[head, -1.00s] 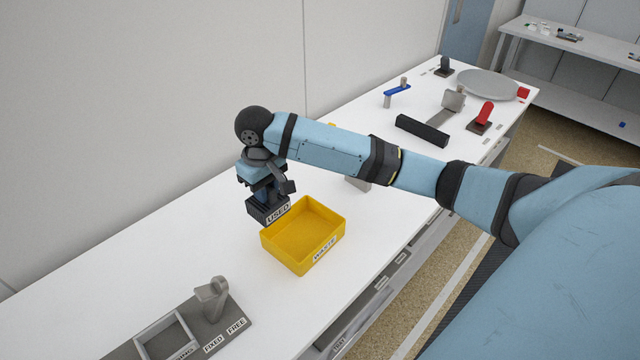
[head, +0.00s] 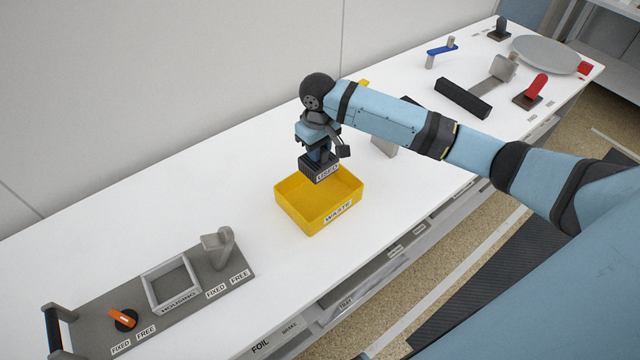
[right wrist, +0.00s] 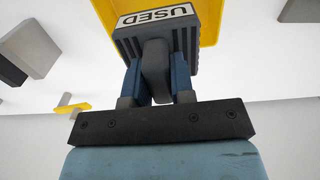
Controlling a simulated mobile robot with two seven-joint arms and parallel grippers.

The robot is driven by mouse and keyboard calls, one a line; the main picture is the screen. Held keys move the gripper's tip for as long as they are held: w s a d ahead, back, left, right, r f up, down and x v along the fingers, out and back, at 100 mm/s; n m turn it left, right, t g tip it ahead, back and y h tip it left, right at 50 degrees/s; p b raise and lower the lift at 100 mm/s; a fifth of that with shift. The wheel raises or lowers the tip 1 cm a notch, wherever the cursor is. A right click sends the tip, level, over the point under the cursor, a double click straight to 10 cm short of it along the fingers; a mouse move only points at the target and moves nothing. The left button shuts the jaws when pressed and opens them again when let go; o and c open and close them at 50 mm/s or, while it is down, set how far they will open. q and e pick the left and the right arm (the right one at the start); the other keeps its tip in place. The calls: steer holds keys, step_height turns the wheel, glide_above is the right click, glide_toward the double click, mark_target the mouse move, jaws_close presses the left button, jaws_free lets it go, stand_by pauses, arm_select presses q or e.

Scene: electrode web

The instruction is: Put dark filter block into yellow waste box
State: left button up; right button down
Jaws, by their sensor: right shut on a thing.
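The dark filter block (head: 318,168) is ribbed and has a label reading USED. My right gripper (head: 319,153) is shut on it and holds it over the back left part of the yellow waste box (head: 318,222). The box stands on the white table with its WASTE label facing the front, and the part of its inside that shows is empty. In the right wrist view, the block (right wrist: 184,48) sits between the blue fingers (right wrist: 157,83), with the yellow box (right wrist: 209,18) behind it. My left gripper is not in view.
A grey fixture plate (head: 205,282) with a square housing frame (head: 171,286) and an orange knob lies at the left. A grey block (head: 384,146) stands right of the box.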

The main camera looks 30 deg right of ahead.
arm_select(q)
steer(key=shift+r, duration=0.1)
arm_select(e)
step_height(320, 180, down, 13)
steer(key=shift+r, duration=0.1)
stand_by(0.4)
steer(key=c, duration=1)
jaws_free()
steer(key=shift+f, duration=0.2)
